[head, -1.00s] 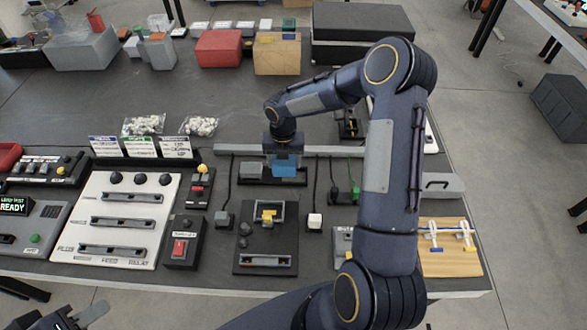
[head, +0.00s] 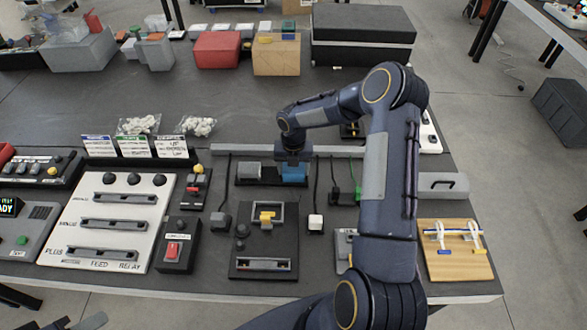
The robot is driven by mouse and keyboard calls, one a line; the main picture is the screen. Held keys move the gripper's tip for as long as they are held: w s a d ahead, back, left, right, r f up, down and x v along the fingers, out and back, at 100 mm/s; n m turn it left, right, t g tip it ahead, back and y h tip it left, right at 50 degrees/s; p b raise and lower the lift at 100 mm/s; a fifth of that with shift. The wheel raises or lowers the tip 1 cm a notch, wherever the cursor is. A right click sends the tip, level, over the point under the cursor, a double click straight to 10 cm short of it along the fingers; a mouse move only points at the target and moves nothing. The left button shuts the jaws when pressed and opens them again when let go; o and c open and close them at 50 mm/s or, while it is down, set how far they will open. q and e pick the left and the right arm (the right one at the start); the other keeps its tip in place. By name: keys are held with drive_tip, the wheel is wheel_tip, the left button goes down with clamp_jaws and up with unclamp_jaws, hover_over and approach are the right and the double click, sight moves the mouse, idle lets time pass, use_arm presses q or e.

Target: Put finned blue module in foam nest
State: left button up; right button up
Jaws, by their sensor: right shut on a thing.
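The blue module (head: 294,174) is in my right gripper (head: 293,163), which points down and is shut on it. The gripper covers its top, and its fins cannot be made out. The module is at the right part of a dark tray (head: 268,182), beside a grey block (head: 248,171) at the tray's left. I cannot tell whether the module rests in the tray or hovers just over it. No foam nest can be named with certainty. A small part of my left gripper (head: 92,322) shows at the bottom left edge; its jaws cannot be judged.
A grey rail (head: 228,149) runs behind the tray. A black fixture with a yellow part (head: 266,217) stands in front, with a white panel (head: 108,222) to the left. A wooden board (head: 455,262) lies at the right. My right arm hides part of the table.

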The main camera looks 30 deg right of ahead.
drive_tip(key=shift+f, duration=0.2)
drive_tip(key=o, duration=1.1)
drive_tip(key=shift+r, duration=0.1)
